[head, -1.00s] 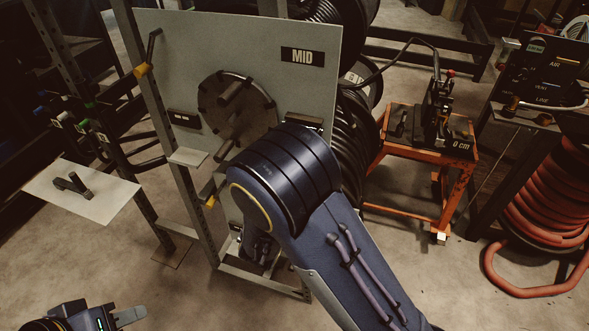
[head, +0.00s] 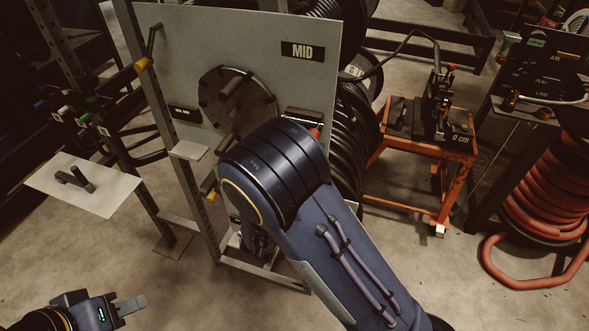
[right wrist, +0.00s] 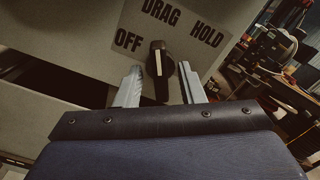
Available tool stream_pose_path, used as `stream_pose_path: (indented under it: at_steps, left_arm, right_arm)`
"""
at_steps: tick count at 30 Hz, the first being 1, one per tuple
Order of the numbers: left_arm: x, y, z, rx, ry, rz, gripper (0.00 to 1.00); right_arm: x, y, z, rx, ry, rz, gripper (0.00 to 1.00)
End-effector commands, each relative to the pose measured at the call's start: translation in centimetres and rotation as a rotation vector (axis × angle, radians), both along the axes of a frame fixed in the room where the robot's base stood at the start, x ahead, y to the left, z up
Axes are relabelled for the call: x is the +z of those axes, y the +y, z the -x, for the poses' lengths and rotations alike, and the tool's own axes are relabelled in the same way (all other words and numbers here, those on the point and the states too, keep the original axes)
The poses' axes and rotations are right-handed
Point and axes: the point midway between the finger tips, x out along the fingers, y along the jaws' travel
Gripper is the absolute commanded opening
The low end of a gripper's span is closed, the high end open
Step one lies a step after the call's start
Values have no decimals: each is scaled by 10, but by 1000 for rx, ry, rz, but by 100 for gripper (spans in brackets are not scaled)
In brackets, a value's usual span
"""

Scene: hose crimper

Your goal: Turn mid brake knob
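The brake knob (right wrist: 158,60) is black with a pale pointer line, in the right wrist view. It sits on a grey panel under a label (right wrist: 175,30) reading OFF, DRAG and HOLD. Its pointer stands nearly upright, toward DRAG. My right gripper (right wrist: 160,86) is open, with one finger on each side of the knob and a visible gap at each side. In the head view the MID panel (head: 270,95) stands upright, and my right arm hides part of its lower area. My left gripper (head: 131,305) is at the lower left, far from the panel; its finger opening is unclear.
A metal frame post (head: 190,195) and a small shelf plate (head: 85,183) stand left of the panel. An orange cart (head: 425,150) and a red hose coil (head: 550,195) are at the right. The floor at lower left is mostly clear.

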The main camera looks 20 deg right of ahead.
Motion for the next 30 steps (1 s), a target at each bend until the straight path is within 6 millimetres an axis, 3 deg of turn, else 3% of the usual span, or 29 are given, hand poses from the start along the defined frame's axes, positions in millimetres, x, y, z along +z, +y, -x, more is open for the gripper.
stream_pose_path:
  at_steps: [7,19,30]
  left_arm:
    - [-3,0,0,0,0,0,36]
    - [-14,0,0,0,0,0,36]
    - [-14,0,0,0,0,0,36]
  right_arm:
    - [-1,8,9,4,-1,-2,35]
    - [-1,41,60,3,-1,0,35]
    - [0,44,65,0,0,0,35]
